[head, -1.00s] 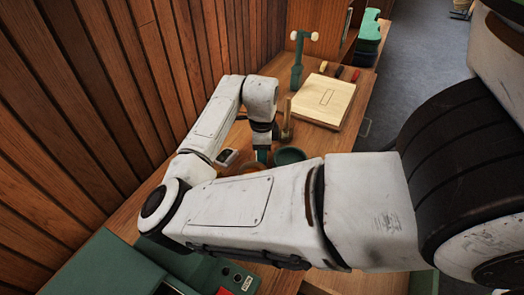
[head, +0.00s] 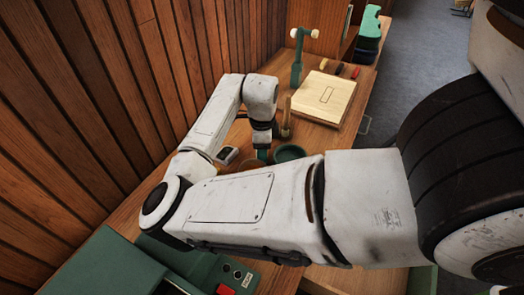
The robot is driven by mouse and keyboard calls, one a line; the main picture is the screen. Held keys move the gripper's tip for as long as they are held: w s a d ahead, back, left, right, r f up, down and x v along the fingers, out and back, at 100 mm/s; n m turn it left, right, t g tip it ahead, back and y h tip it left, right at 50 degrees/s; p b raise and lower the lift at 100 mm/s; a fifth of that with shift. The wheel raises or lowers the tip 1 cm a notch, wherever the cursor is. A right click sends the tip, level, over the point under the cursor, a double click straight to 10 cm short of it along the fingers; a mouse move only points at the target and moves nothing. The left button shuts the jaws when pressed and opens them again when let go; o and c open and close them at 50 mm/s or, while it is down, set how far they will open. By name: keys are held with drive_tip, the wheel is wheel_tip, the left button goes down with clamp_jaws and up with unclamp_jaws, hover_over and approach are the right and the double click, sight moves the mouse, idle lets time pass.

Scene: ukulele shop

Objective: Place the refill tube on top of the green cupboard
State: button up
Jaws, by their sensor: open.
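My gripper (head: 262,153) points down over the bench beyond my own forearm, small and partly hidden. No object shows between its fingers. I cannot pick out the refill tube with certainty. An upright brass-coloured cylinder (head: 286,117) stands on the bench just beyond and to the right of my gripper. I cannot identify the green cupboard for sure. A green edge (head: 428,280) shows low at the right, below my arm, mostly hidden.
The wooden bench (head: 225,150) runs along a plank wall. A dark green bowl (head: 289,153) sits right beside my gripper. A pale wooden board (head: 323,97), a green stand (head: 297,70) and small coloured tools lie farther back. A green machine (head: 215,270) stands near left.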

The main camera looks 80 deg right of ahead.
wheel_tip(320, 180, up, 12)
drive_tip(key=shift+f+b, duration=0.25)
drive_tip(key=shift+b, duration=0.6)
